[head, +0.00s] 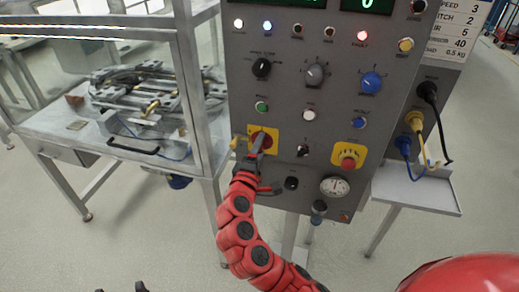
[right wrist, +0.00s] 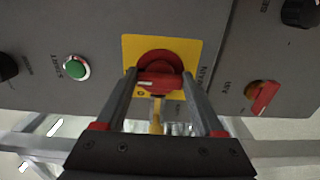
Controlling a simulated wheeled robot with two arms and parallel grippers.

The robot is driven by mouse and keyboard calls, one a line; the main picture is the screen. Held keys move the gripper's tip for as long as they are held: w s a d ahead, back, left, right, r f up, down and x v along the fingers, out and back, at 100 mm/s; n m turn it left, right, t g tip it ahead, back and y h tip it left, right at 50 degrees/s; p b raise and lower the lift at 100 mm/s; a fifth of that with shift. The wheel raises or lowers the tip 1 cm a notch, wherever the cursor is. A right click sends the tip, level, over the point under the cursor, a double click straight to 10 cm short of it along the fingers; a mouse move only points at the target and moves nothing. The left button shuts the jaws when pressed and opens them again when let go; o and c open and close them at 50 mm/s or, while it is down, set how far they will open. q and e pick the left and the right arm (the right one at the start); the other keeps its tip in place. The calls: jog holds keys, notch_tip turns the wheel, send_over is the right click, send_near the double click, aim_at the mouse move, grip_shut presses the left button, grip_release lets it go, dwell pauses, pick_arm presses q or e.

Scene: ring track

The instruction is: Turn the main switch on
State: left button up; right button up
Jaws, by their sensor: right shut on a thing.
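The main switch (head: 268,140) is a red rotary handle on a yellow plate, on the front of the grey control panel. In the right wrist view the red handle (right wrist: 160,62) fills the middle, with its bar lying across the picture. My right gripper (head: 257,148) is at the switch, with one finger on each side of the bar in the right wrist view (right wrist: 159,76), shut on it. The fingers hide part of the plate's lettering. Two dark fingertips of my left gripper (head: 121,288) show apart at the bottom edge of the head view, holding nothing visible.
A green button (head: 261,106) sits above the switch. A red emergency stop (head: 348,160) on yellow is to the right. A small yellow piece (right wrist: 157,117) hangs by the switch. A glazed machine enclosure (head: 110,95) stands left; cables (head: 428,120) plug in at right.

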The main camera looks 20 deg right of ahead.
jog(key=o, duration=1.4)
jog(key=shift+s, duration=0.1)
jog(key=shift+b+v, duration=0.9)
jog(key=shift+v, duration=7.75)
